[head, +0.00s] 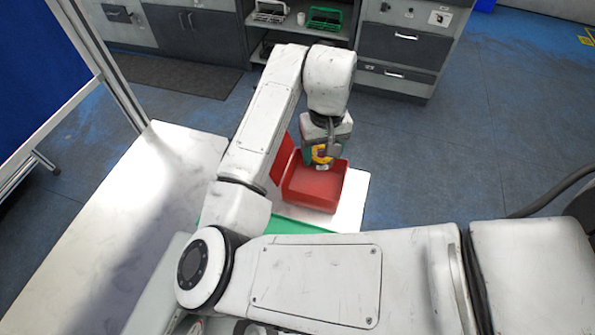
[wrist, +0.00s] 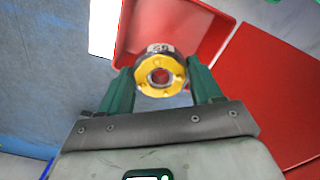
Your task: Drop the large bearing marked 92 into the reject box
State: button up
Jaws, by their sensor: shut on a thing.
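A bearing (wrist: 160,76) with a yellow face, a dark centre hole and a metal rim sits between the green fingers of my gripper (wrist: 161,74) in the wrist view. The fingers are shut on it from both sides. A small pale label with dark marks shows on its rim, too blurred to read surely. In the head view the yellow of the bearing (head: 320,154) shows under my wrist, partly hidden by the gripper (head: 322,160). The red open box (head: 312,192) lies below the gripper on the white table. Its wall and floor (wrist: 178,22) show beyond the bearing in the wrist view.
A second red surface (wrist: 275,85) is beside the box; in the head view a red panel (head: 284,158) stands at its left. A green surface (head: 285,225) lies in front of the box. The white table (head: 160,180) is bare at left.

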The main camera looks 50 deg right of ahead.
jog(key=shift+f+b, duration=1.3)
jog(key=shift+f, duration=0.5)
jog(key=o, duration=1.3)
notch_tip(320, 180, up, 11)
jog(key=shift+f+b, duration=0.1)
jog(key=shift+b, duration=0.2)
jog(key=shift+s, duration=0.15)
